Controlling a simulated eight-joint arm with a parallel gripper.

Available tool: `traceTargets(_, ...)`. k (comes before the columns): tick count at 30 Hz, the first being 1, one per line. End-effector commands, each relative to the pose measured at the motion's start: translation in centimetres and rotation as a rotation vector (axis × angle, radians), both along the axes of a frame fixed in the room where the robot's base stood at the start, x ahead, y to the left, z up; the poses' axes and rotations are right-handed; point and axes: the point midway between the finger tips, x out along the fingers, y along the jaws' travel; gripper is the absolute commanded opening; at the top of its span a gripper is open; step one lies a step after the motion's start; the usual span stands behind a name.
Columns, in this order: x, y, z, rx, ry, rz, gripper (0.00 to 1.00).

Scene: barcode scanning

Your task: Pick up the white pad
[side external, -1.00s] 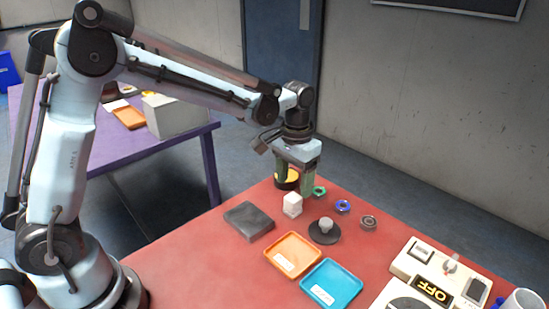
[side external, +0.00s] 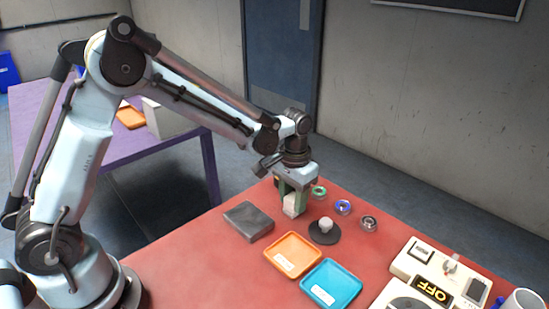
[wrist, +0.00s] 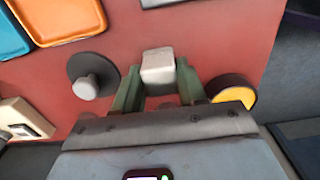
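The small white block (wrist: 158,66), the only loose white piece I see, is between the two fingertips of my gripper (wrist: 157,78) in the wrist view. In the side external view, my gripper (side external: 292,198) points straight down over the white block (side external: 291,207), with its green fingers on either side. The block's lower part shows below the fingers near the red table. The fingers look very close to its sides. I cannot tell whether they press on it or whether it is off the table.
A dark grey slab (side external: 249,221) lies left of the block. A black disc with a pale knob (side external: 324,231) is close in front. Orange (side external: 292,254) and blue (side external: 331,284) trays lie nearer the front. A yellow-topped black cylinder (wrist: 232,92) is beside one finger.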

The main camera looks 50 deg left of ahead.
Motion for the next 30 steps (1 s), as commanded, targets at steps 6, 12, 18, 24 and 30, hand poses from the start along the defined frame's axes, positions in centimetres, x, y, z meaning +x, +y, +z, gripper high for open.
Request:
traceTargets(6,0.0,0.0,0.0,0.000,0.000,0.000,0.11)
traceTargets(12,0.0,0.0,0.1,0.000,0.000,0.000,0.11)
traceTargets(18,0.0,0.0,1.2,0.000,0.000,0.000,0.11)
traceTargets(24,-0.1,0.0,4.4,0.000,0.000,0.000,0.11)
traceTargets(30,-3.0,-3.9,7.0,0.000,0.000,-0.007,0.11)
